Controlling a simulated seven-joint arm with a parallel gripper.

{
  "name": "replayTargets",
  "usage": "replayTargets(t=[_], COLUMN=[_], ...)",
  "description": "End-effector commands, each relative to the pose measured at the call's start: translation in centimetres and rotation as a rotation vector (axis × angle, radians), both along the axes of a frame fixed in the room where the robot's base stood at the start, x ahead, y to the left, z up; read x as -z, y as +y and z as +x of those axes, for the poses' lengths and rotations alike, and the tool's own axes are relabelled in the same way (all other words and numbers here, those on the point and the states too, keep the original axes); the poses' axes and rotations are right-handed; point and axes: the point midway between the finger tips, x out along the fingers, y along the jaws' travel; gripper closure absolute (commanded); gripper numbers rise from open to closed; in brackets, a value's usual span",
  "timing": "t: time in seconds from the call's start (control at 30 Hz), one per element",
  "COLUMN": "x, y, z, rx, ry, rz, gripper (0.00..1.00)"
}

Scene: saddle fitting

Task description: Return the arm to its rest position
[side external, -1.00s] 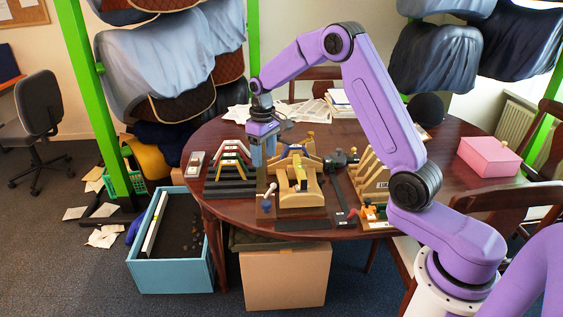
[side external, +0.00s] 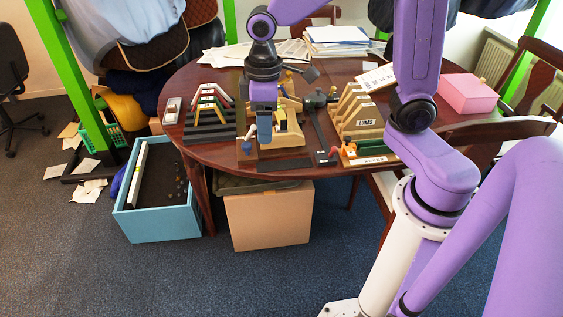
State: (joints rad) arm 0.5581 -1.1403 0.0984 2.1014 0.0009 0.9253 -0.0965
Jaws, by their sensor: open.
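My purple arm comes in from the right. My gripper (side external: 264,138) hangs pointing down in front of the yellow-tan wooden fixture (side external: 287,128) on the round table. It is open, and I see nothing held in it. Its fingers are small and seen nearly edge-on, and they hide part of the fixture. I cannot tell its exact height above the fixture's base.
A stepped black rack (side external: 207,126) with coloured angled pieces stands left of my gripper. A wooden slotted rack (side external: 357,112), papers (side external: 335,36) and a pink box (side external: 467,93) share the dark red table (side external: 205,75). A blue bin (side external: 160,225) and cardboard box (side external: 268,218) stand on the floor.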

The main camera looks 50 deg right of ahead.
Motion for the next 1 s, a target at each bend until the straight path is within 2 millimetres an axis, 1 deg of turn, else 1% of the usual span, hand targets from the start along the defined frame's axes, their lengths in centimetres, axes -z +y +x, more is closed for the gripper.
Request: replayTargets(t=[0.03,0.23,0.4,0.5,0.6,0.7,0.83,1.0], x=[-0.2,-0.6,-0.5,-0.4,-0.2,0.0,0.1,0.1], y=[0.1,-0.1,-1.2,-2.0,-2.8,-3.3,-3.6,-3.6], z=[-1.7,-8.0,-13.1,-15.6,-17.5,-18.7,-19.3,-19.3], rx=[-0.035,-0.164,-0.274,-0.33,-0.375,-0.403,-0.419,-0.42], ry=[-0.002,-0.005,-0.007,-0.008,-0.008,-0.007,-0.007,-0.007], rz=[0.002,0.006,0.009,0.011,0.012,0.013,0.013,0.012], gripper=[0.39,0.39,0.39,0.39,0.39,0.39,0.39,0.39])
